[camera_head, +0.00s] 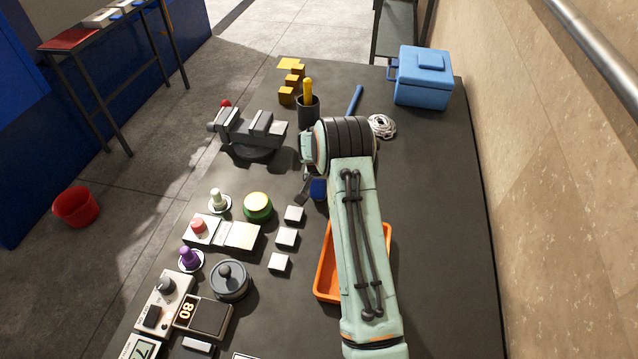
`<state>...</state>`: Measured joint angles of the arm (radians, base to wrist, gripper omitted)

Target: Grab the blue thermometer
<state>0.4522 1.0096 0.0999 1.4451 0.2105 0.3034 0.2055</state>
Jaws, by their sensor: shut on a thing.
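My arm reaches in from the bottom right over the dark table, and its wrist bends down left of the middle. My gripper (308,189) shows only in part below the wrist, with much of it hidden by my own arm. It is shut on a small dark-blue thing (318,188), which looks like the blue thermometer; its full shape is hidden. I cannot tell whether it touches the table. A slim blue rod (355,99) lies apart on the table, farther back, beyond my wrist.
The table (440,200) is clear at right. An orange tray (326,275) lies partly under my arm. Small white blocks (286,237) and a green-yellow button (257,207) are left of my gripper. A vise (250,130), dark cup (308,111), rope coil (381,126) and blue cooler (423,80) stand farther back.

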